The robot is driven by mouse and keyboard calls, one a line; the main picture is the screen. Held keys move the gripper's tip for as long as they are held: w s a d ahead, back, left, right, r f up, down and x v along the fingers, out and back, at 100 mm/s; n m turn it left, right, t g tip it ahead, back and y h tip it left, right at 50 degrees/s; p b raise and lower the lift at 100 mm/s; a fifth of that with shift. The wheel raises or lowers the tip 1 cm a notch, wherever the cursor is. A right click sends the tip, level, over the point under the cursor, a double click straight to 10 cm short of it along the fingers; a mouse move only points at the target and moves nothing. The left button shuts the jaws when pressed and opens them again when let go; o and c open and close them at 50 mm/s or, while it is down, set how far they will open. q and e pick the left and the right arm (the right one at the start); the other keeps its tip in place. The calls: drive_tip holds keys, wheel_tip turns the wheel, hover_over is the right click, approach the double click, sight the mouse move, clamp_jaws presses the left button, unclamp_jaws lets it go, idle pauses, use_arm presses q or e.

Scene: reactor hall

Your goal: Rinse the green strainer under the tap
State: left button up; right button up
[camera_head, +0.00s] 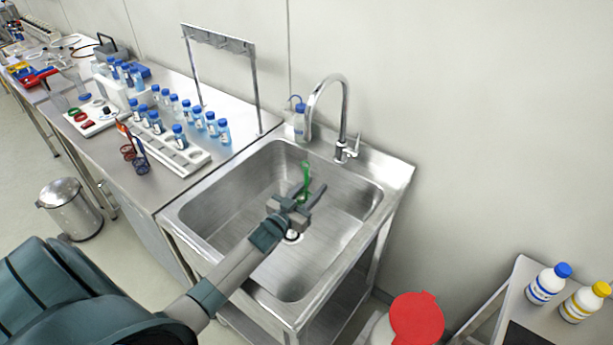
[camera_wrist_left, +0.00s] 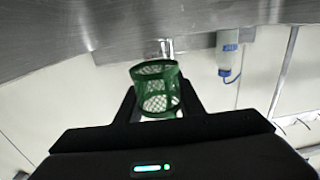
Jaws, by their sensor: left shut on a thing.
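The green strainer (camera_head: 306,178) is over the sink basin in the head view, partly hidden by my gripper. In the left wrist view the strainer (camera_wrist_left: 156,88) shows as a green mesh cup with a solid rim, between the fingers. My left gripper (camera_head: 306,197) is shut on it, reaching in over the basin from the left. The steel sink (camera_head: 205,213) has a curved tap (camera_head: 345,110) at its back edge. The strainer is in front of the spout; I cannot tell whether it is directly below it or whether water runs. My right gripper is not in view.
A bottle (camera_head: 300,122) stands behind the basin beside the tap. The bench (camera_head: 165,190) at left carries racks of blue-capped bottles, two dark strainers (camera_head: 140,163) and a metal frame (camera_head: 257,85). A red-lidded bin (camera_head: 415,318) stands in front at right.

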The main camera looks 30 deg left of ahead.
use_arm(q)
drive_tip(key=s, duration=0.1)
drive_tip(key=s+d+p, duration=0.1)
drive_tip(key=s, duration=0.1)
drive_tip(key=shift+d, duration=0.25)
drive_tip(key=shift+w, duration=0.1)
idle(1.4)
drive_tip(key=shift+r+p, duration=0.1)
drive_tip(key=shift+p, duration=0.2)
drive_tip(key=s+d+r+p, duration=0.2)
drive_tip(key=s+r, duration=0.2)
drive_tip(key=shift+s+d, duration=0.2)
drive_tip(key=shift+s, duration=0.05)
drive_tip(key=shift+f, duration=0.1)
idle(0.4)
